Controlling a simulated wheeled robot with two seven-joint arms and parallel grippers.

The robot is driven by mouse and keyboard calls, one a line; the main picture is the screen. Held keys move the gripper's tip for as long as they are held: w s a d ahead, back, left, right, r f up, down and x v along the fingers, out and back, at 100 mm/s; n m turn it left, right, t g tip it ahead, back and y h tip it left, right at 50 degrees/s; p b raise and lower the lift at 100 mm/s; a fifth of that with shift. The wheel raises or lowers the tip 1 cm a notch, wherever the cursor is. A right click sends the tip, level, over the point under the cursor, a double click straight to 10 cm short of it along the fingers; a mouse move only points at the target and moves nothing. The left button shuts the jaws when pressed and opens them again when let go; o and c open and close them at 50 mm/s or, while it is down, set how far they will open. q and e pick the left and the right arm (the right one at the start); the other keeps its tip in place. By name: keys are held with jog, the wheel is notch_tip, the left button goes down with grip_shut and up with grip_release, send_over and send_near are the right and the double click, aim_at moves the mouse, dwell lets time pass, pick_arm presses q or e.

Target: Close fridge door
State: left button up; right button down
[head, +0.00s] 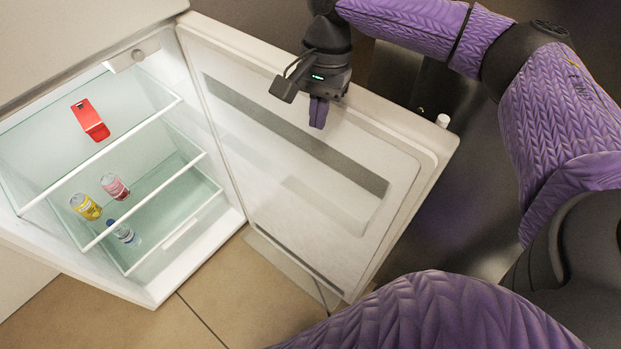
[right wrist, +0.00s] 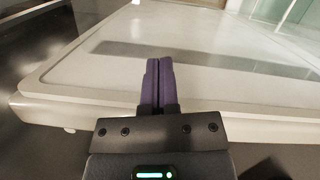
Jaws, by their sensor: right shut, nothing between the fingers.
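The fridge (head: 150,285) stands at the left of the head view, its inside in sight. Its white door (head: 300,215) is wide open, hinged near the middle and swung out to the right. My right gripper (head: 318,113) is shut and empty, fingers pointing down, over the upper part of the door's inner side in the head view. In the right wrist view, the shut purple fingers (right wrist: 158,75) lie across the door's edge, with the door panel (right wrist: 210,55) beyond them. I cannot tell whether they touch the door. My left gripper is not in view.
Glass shelves hold a red box (head: 90,120), a yellow bottle (head: 86,206), a pink bottle (head: 115,186) and a clear bottle with a blue cap (head: 123,232). Tiled floor (head: 235,290) lies clear below the door. A dark surface (head: 430,215) is behind the door.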

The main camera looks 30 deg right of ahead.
notch_tip(320, 180, up, 3)
jog(key=d+m, duration=0.3)
jog(key=b, duration=0.3)
send_near(310, 182)
jog(key=shift+y, duration=0.3)
jog(key=s+a+f, duration=0.2)
jog(key=f, duration=0.1)
jog(key=s+a+f, duration=0.1)
jog(key=f, duration=0.1)
jog(key=shift+s+f, duration=0.25)
jog(key=shift+s, duration=0.15)
